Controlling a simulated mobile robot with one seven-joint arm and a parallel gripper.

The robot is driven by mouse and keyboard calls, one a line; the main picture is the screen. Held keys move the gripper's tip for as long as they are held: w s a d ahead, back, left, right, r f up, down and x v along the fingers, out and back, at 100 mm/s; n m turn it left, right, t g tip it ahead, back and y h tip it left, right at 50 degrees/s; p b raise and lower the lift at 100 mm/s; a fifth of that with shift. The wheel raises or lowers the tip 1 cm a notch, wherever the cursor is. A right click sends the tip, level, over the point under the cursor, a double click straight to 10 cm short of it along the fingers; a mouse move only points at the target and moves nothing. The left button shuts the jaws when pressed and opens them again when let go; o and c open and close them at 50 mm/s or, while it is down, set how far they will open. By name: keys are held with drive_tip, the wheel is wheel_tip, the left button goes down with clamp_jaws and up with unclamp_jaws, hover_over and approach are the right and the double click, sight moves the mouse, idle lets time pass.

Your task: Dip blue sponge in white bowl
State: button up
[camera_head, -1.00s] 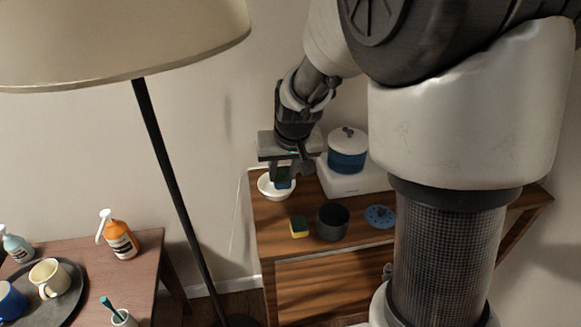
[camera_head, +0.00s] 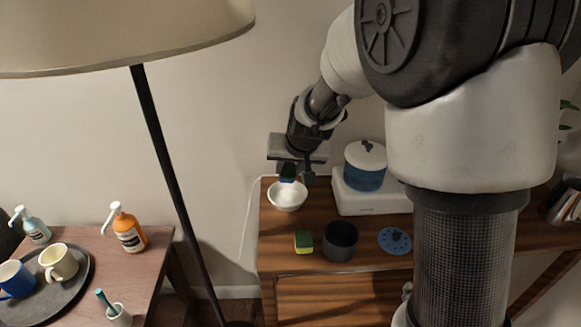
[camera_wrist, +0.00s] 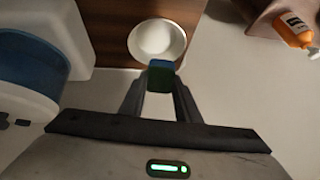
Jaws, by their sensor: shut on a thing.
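The white bowl (camera_head: 287,197) stands at the back left of the wooden cabinet top; it also shows in the wrist view (camera_wrist: 157,37). My gripper (camera_head: 296,176) is shut on the blue sponge (camera_wrist: 161,66), which has a dark green side and a blue end. In the head view the held sponge (camera_head: 288,171) is above the bowl's back rim, apparently clear of it. In the wrist view the sponge overlaps the bowl's near edge, and the bowl's inside looks white and empty.
A yellow-green sponge (camera_head: 304,242), a dark pot (camera_head: 341,240) and a blue perforated disc (camera_head: 394,240) are on the cabinet (camera_head: 285,225). A blue pot with white lid (camera_head: 366,166) stands on a white base to the right. A floor lamp pole (camera_head: 172,180) rises at left.

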sight(286, 164)
drive_tip(key=shift+f+b, duration=2.85)
drive_tip(key=shift+f, duration=0.75)
drive_tip(key=shift+r, duration=0.1)
drive_tip(key=shift+r+p, duration=2.75)
drive_tip(key=shift+r, duration=0.5)
wheel_tip(286, 164, up, 4)
drive_tip(key=p, duration=0.3)
